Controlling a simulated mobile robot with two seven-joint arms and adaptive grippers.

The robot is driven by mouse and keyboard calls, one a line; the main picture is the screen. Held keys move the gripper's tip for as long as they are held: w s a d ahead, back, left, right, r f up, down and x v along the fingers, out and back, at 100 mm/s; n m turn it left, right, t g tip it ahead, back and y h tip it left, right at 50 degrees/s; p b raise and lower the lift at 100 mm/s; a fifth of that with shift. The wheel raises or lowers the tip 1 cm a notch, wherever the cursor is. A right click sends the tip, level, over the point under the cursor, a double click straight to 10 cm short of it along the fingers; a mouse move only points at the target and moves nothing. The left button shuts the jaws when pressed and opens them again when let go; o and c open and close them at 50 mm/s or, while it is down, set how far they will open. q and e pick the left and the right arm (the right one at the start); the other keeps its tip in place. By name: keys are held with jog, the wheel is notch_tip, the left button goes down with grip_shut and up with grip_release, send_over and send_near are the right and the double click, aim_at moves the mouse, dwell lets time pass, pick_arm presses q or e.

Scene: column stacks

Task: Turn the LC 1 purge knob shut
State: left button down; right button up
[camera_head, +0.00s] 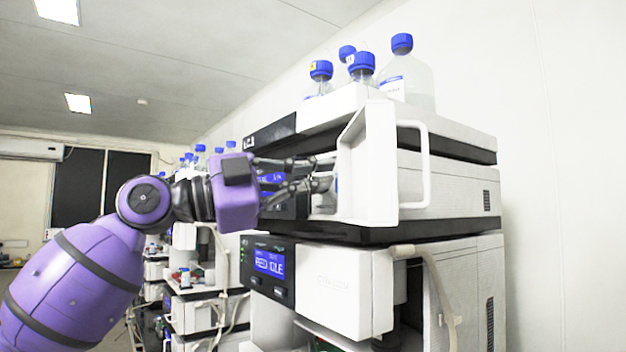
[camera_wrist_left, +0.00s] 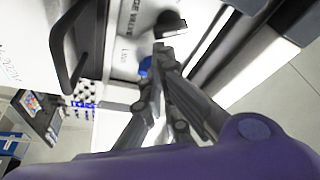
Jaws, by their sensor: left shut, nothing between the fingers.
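The purge knob (camera_wrist_left: 170,20) is black with a white strip and sits on the white panel of the upper module, beside a printed label ending in "GE VALVE", in the left wrist view. In the head view the open white door hides it. My left gripper (camera_head: 329,172) reaches in from the left to the upper module's open front. In the left wrist view my left gripper (camera_wrist_left: 160,50) is shut and empty, its tips close beside the knob; I cannot tell whether they touch it. My right gripper is not in view.
The open white door (camera_head: 372,165) with its handle stands just right of my gripper. A blue fitting (camera_wrist_left: 145,67) is beside the fingers. Blue-capped bottles (camera_head: 405,80) stand on top. Below is a module with a lit blue display (camera_head: 269,263). More stacks stand behind.

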pick_arm(q)
jog(key=shift+w+a+f+m+b, duration=0.1)
jog(key=shift+w+f+m+b, duration=0.1)
jog(key=shift+f+m+b, duration=0.2)
jog(key=m, duration=0.1)
jog(key=f+m+g+b, duration=0.1)
jog(key=m, duration=0.1)
jog(key=m+y, duration=0.1)
jog(key=m, duration=0.1)
jog(key=shift+w+a+f, duration=0.15)
jog(key=shift+w+a, duration=0.1)
jog(key=shift+w+f, duration=0.1)
jog(key=shift+f, duration=0.05)
dwell(0.5)
